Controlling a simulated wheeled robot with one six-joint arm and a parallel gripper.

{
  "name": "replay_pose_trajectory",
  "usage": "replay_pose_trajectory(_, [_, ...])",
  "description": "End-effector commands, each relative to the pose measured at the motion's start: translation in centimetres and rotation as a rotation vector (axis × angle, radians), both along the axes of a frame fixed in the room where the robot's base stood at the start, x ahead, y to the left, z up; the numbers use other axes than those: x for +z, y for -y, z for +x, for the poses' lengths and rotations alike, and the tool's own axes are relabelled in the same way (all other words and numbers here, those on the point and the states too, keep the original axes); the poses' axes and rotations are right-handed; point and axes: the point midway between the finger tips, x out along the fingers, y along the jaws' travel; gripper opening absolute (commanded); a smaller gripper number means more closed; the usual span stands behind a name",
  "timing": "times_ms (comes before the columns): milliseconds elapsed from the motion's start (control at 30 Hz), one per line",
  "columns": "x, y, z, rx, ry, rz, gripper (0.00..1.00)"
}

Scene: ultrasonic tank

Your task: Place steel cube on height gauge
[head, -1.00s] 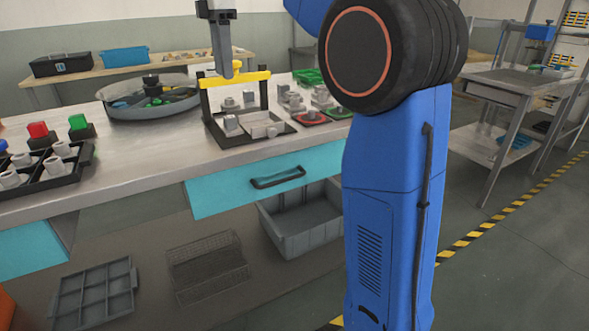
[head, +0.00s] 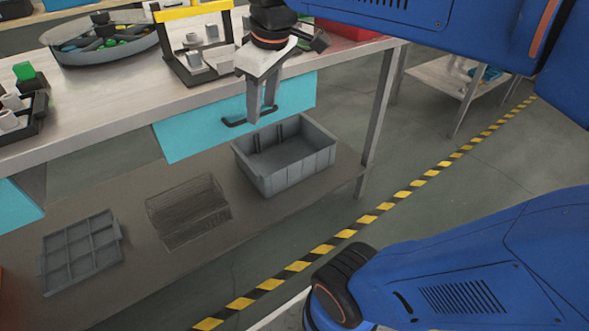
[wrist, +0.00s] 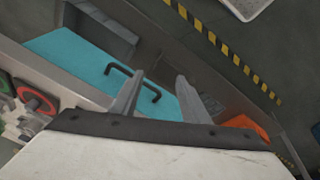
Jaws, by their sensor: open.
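My gripper (head: 261,112) points down in front of the bench's turquoise drawer, with its fingers apart and nothing between them. In the wrist view, the two grey fingers (wrist: 160,80) also stand apart over the drawer side. Small grey metal blocks (head: 194,58) sit in a dark caddy (head: 183,76) with a yellow handle on the bench, left of and behind my gripper. I cannot tell which block, if any, is the steel cube. I cannot make out a height gauge in the current views.
The turquoise drawer (head: 180,137) has a black handle (head: 234,123) close to my gripper. A grey bin (head: 285,165), a wire basket (head: 188,212) and a divided tray (head: 80,250) lie on the lower shelf. A round sorting dish (head: 95,45) stands on the bench. Open floor lies right.

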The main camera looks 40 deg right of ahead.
Motion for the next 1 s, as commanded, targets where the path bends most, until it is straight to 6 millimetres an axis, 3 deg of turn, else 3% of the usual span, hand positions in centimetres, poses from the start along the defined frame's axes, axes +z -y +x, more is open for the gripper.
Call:
replay_pose_trajectory(33, [-1.7,0.2,-1.7,-0.056,0.015,0.016,0.42])
replay_pose_trajectory(200, [-7.6,0.8,-6.0,-0.251,0.068,0.079,0.42])
replay_pose_trajectory(433, [-12.8,1.2,-9.4,-0.413,0.110,0.140,0.42])
replay_pose_trajectory(600, [-13.7,1.2,-9.9,-0.446,0.119,0.153,0.42])
replay_pose_trajectory(1000, [-13.7,1.2,-9.9,-0.444,0.119,0.152,0.42])
